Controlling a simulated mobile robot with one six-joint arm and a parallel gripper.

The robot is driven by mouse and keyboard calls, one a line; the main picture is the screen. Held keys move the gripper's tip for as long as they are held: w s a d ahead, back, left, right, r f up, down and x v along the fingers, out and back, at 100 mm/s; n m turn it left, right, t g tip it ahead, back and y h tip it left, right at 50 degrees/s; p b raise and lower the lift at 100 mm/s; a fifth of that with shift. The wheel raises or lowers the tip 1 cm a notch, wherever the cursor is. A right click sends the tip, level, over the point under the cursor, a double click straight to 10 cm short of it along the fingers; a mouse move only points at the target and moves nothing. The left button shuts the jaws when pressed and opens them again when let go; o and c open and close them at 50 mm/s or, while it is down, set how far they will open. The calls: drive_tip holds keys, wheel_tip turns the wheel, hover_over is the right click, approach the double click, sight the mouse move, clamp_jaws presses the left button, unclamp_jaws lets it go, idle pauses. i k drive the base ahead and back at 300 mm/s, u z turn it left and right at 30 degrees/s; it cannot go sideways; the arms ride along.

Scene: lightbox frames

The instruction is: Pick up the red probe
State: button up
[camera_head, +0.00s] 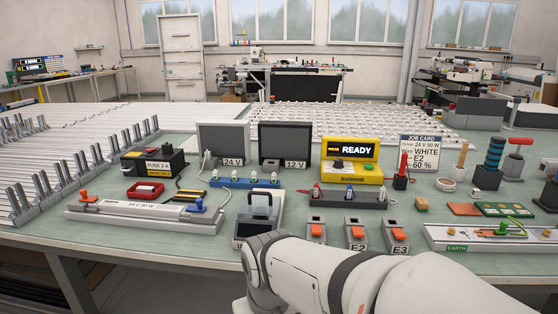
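A slim red probe (404,161) stands upright in a small black holder (400,183) on the right half of the bench, just left of the job card's lower edge. My white arm reaches in from the bottom right, and its bend shows low at the centre, nearer the camera than the probe. My gripper does not show in this view, so its opening and contents cannot be seen. The arm in view is well apart from the probe.
The yellow tester (352,172) reading READY stands left of the probe. The job card (422,150) is close on its right. A dark rail (335,200) with coloured plugs and orange-lever connectors (357,234) lie nearer the front. A white ring (446,186) lies to the right.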

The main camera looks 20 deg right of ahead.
sight(401, 173)
drive_tip(key=u, duration=0.15)
drive_tip(key=k, duration=1.3)
drive_tip(key=z, duration=1.1)
drive_tip(key=i, duration=0.85)
